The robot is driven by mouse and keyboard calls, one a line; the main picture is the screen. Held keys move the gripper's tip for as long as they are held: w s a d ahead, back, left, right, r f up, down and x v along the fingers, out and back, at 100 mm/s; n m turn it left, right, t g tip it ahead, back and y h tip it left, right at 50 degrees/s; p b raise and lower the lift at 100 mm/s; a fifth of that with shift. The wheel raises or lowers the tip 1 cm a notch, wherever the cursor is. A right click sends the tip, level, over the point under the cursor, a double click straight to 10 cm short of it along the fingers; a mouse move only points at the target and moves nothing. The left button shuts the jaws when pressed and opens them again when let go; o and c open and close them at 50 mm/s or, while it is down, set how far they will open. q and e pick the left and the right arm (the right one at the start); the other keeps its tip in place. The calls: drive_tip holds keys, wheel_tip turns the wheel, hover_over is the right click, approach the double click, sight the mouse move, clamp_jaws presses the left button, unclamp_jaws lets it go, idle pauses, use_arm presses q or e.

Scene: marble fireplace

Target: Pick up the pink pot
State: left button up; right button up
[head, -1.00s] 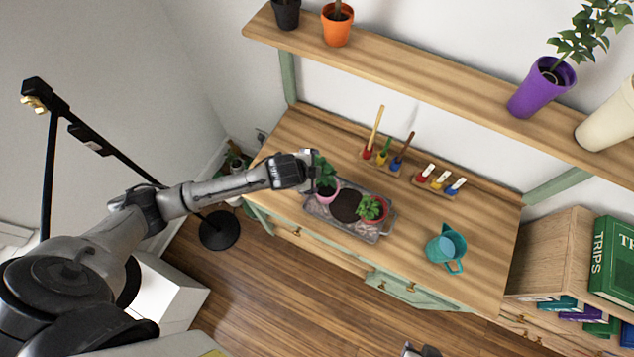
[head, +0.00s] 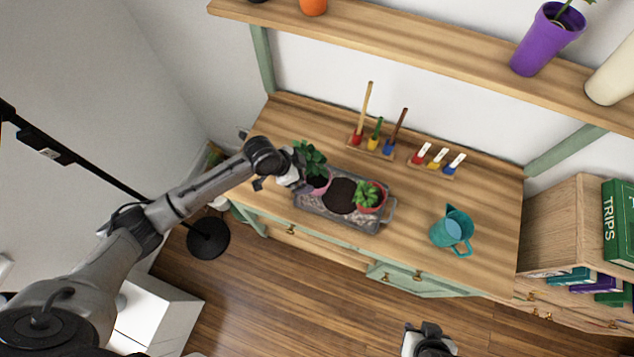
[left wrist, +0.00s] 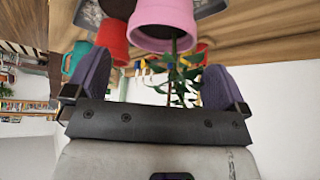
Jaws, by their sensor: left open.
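The pink pot (head: 318,187) with a leafy green plant stands at the left end of a grey tray (head: 340,223) on the wooden desk. My left gripper (head: 296,180) is at the pot's left side, close to it. In the left wrist view, the pink pot (left wrist: 162,28) appears upside down just beyond my open fingers (left wrist: 155,78), with its leaves hanging between them. Nothing is gripped, and I cannot tell whether a finger touches the pot. My right gripper (head: 428,340) is at the bottom edge, far from the pot; its jaws are unclear.
A dark round of soil (head: 341,195) and a red pot (head: 368,198) share the tray. A teal watering can (head: 452,232) stands to the right. Small tools in a wooden holder (head: 372,148) are behind. A wooden shelf (head: 420,58) runs above the desk.

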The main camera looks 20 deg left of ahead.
sight(319, 179)
use_arm(q)
drive_tip(key=shift+b+x, duration=0.3)
drive_tip(key=shift+x, duration=3.3)
drive_tip(key=shift+w+a, duration=0.1)
drive_tip(key=shift+a, duration=0.05)
drive_tip(key=shift+c, duration=0.2)
drive_tip(key=c, duration=1.2)
